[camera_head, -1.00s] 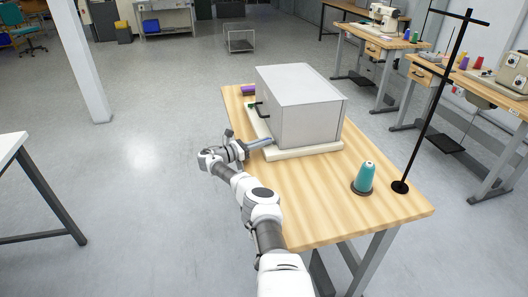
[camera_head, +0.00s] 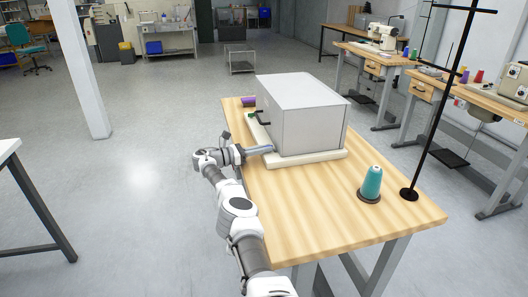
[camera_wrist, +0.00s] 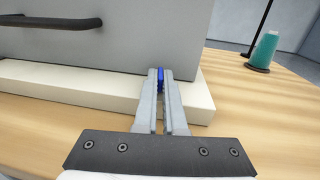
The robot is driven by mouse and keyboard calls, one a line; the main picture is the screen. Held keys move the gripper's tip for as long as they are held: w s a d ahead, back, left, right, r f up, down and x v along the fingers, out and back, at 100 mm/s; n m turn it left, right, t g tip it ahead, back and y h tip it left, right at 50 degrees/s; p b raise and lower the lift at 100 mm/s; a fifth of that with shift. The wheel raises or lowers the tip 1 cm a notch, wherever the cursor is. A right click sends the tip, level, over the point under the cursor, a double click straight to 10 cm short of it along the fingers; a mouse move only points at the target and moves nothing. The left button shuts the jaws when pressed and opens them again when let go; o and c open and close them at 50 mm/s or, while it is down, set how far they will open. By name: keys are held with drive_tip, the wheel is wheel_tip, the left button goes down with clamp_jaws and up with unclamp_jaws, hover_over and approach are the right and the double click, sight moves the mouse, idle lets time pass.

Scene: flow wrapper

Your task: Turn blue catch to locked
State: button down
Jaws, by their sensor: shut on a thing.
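The blue catch (camera_wrist: 161,76) shows in the wrist view between the fingertips of my gripper (camera_wrist: 162,80), low on the front of the grey box near its right end. The fingers are closed on it and hide most of it, so which way it points cannot be told. In the head view my gripper (camera_head: 268,149) reaches the near left corner of the grey box (camera_head: 305,113), just above its cream base (camera_head: 310,158). The catch itself is hidden there.
A black handle (camera_wrist: 50,22) sticks out of the box's front, left of my gripper. A teal thread cone (camera_head: 371,183) and a black stand (camera_head: 409,194) stand on the wooden table (camera_head: 320,205) to the right. A purple spool (camera_head: 248,101) lies behind the handle.

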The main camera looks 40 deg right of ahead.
drive_tip(key=c, duration=1)
unclamp_jaws()
drive_tip(key=shift+a, duration=0.1)
